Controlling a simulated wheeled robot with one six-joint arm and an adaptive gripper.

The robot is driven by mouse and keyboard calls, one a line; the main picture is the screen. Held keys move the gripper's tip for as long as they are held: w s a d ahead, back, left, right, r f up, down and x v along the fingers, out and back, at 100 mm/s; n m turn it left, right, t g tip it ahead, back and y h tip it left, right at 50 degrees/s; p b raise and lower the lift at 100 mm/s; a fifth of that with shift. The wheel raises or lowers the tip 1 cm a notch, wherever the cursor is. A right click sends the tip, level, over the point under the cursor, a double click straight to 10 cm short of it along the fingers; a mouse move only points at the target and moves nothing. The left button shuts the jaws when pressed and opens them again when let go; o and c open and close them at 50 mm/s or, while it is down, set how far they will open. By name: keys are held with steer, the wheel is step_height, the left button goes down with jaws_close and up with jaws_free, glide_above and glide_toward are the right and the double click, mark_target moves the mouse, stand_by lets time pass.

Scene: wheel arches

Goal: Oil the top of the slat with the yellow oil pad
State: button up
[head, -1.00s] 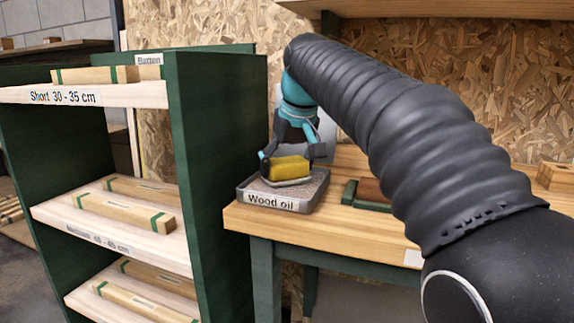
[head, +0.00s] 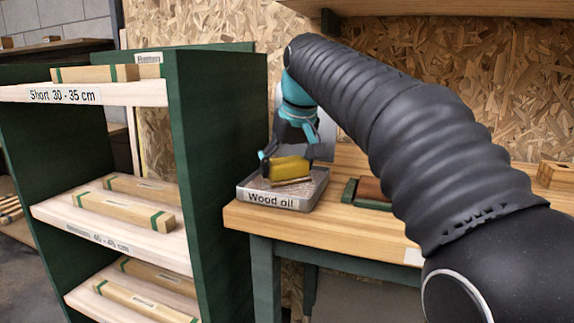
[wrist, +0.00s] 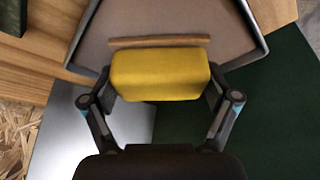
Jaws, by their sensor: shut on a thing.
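My gripper (head: 289,160) is shut on the yellow oil pad (head: 288,168), a yellow block. In the wrist view the pad (wrist: 160,75) sits between the two fingers of my gripper (wrist: 162,100). The pad is over the grey tray (head: 272,202) labelled "Wood oil", on the bench's left end. A thin tan strip (head: 291,182) shows just below the pad; I cannot tell whether they touch. A brown piece (head: 374,189) beside a green block (head: 349,190) lies right of the tray, partly hidden by my arm. I cannot tell whether it is the slat.
A green shelf rack (head: 215,180) stands left of the bench (head: 262,219), holding several wooden pieces with green end bands (head: 124,210). A wooden block (head: 555,176) is at the bench's right. A chipboard wall (head: 440,60) and an overhead shelf (head: 430,10) bound the back.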

mark_target(284, 158)
steer(key=shift+r+p, duration=2.25)
steer(key=shift+r, duration=1.2)
steer(key=shift+s, duration=0.1)
